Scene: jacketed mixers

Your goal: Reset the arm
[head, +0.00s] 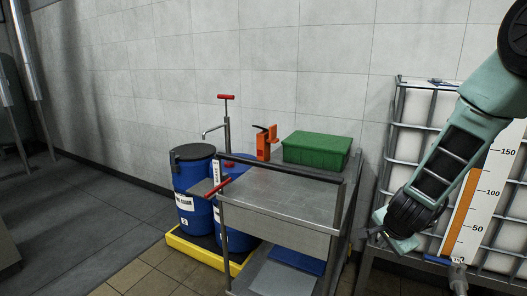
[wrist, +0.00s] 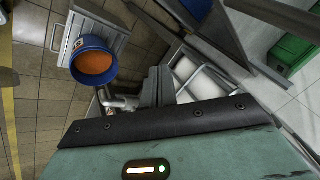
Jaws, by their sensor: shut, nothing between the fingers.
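My arm comes in from the upper right in the head view and bends at a dark joint low in front of the white caged tank. In the wrist view, my gripper (wrist: 158,86) shows as grey fingers past the dark edge of the wrist housing. It is shut and empty. Beyond it are a metal valve pipe (wrist: 120,102) and a blue bucket (wrist: 82,44) with an orange inside, apart from the fingers as far as I can tell.
The caged tank (head: 408,110) with an orange level scale stands behind my arm. A steel trolley (head: 275,194) carries a green crate (head: 316,150) and an orange tool (head: 264,146). Blue drums (head: 190,180) stand in a yellow tray (head: 190,252).

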